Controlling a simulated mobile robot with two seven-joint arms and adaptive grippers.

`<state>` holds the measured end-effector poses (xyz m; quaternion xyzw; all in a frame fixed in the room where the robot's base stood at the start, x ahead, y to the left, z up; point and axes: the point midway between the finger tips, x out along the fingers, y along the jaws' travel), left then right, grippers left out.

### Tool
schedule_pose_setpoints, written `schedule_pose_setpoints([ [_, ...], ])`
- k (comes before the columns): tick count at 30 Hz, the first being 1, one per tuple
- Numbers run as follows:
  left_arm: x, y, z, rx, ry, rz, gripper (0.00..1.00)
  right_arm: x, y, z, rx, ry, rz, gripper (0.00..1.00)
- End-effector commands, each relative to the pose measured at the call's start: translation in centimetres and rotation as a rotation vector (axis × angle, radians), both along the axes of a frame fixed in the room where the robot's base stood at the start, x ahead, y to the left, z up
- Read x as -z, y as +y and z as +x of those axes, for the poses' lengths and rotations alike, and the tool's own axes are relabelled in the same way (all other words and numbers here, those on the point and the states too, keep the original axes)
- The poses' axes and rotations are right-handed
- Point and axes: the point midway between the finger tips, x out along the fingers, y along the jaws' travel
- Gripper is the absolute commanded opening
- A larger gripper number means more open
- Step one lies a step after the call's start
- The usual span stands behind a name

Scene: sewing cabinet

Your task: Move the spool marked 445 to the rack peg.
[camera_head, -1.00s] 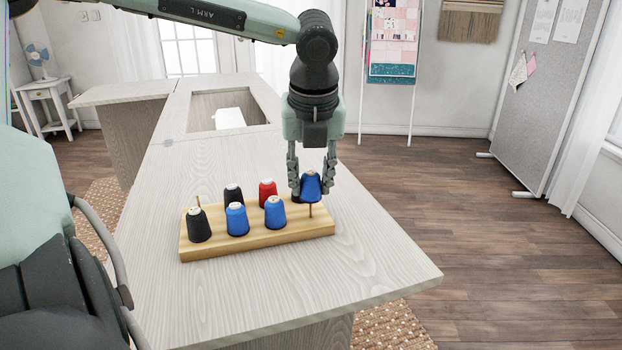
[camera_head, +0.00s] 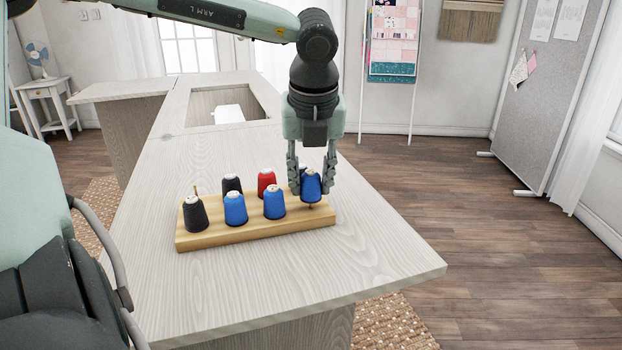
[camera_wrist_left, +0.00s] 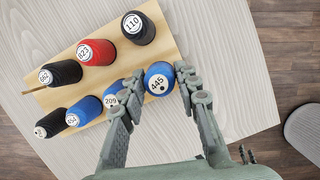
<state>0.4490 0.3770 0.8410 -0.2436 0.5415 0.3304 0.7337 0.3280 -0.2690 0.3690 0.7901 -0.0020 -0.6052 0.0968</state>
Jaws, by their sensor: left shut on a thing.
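The blue spool marked 445 (camera_wrist_left: 158,80) has its label facing the left wrist camera. My left gripper (camera_head: 312,190) is shut on this spool (camera_head: 311,187), one finger on either side, at the right end of the front row of the wooden rack (camera_head: 255,233). The spool looks upright, and a short bit of the peg (camera_head: 310,207) shows below it, so its base stands a little above the board. In the left wrist view my left gripper (camera_wrist_left: 152,95) flanks the spool. My right gripper is in neither view.
Blue spools (camera_head: 235,208) (camera_head: 274,202) and a black one (camera_head: 195,214) fill the front row. A red spool (camera_head: 267,182) and black spools (camera_head: 232,185) (camera_wrist_left: 139,27) stand behind. A bare peg (camera_head: 195,190) is at the back left. The tabletop in front (camera_head: 340,270) is clear.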

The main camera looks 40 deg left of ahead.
Motion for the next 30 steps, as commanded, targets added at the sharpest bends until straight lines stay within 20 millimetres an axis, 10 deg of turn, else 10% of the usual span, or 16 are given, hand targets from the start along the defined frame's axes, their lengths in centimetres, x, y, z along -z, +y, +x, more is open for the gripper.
schedule_pose_setpoints([
  [9, 0.1, 0.0, 0.0, 0.000, -0.001, 0.001, 0.15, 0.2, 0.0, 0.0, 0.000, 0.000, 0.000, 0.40],
  [10, 0.1, 0.0, 0.0, 0.000, -0.001, 0.001, 0.34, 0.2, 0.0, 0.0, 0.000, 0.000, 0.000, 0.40],
  [15, 0.1, 0.0, 0.0, 0.000, -0.001, 0.001, 0.55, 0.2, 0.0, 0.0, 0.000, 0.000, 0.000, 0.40],
  [30, -2.0, -0.4, -0.3, -0.001, -0.004, 0.003, 0.56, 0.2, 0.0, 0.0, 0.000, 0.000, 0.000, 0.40],
])
